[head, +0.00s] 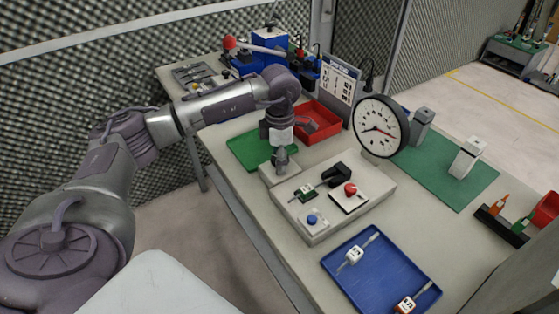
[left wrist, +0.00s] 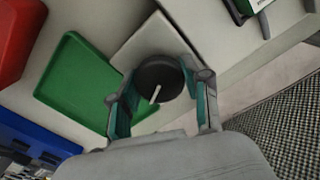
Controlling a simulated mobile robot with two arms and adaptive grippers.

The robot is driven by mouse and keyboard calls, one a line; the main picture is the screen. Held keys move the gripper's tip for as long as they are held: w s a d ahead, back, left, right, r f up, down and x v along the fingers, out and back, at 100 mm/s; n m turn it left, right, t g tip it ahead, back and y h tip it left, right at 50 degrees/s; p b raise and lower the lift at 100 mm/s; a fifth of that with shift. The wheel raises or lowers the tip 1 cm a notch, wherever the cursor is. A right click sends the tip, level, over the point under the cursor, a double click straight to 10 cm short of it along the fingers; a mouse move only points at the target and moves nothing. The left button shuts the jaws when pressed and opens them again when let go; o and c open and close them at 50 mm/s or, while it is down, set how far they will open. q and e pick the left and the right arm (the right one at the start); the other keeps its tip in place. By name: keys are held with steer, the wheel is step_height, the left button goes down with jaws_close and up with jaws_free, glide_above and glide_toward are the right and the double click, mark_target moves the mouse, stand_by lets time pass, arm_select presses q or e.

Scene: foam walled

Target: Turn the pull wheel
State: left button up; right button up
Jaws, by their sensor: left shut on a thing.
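The pull wheel (left wrist: 148,78) is a round black knob with a white line across its face, on a light grey block (head: 280,177). In the head view my left gripper (head: 281,160) points down over this block and hides most of the wheel. In the left wrist view the gripper's two teal-padded fingers stand on either side of the wheel, and it is shut on it. The white line runs nearly along the picture's vertical, tilted a little. My right gripper is in neither view.
A control panel (head: 322,226) with a red button (head: 350,188) and a blue button (head: 312,219) adjoins the block. A dial gauge (head: 380,127), red bin (head: 326,116), green tray (head: 247,151) and blue tray (head: 352,279) stand around. The table front edge is close.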

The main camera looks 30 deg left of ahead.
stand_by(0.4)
arm_select(q)
steer(key=o, duration=1.2)
step_height(320, 180, up, 12)
steer(key=shift+r, duration=0.1)
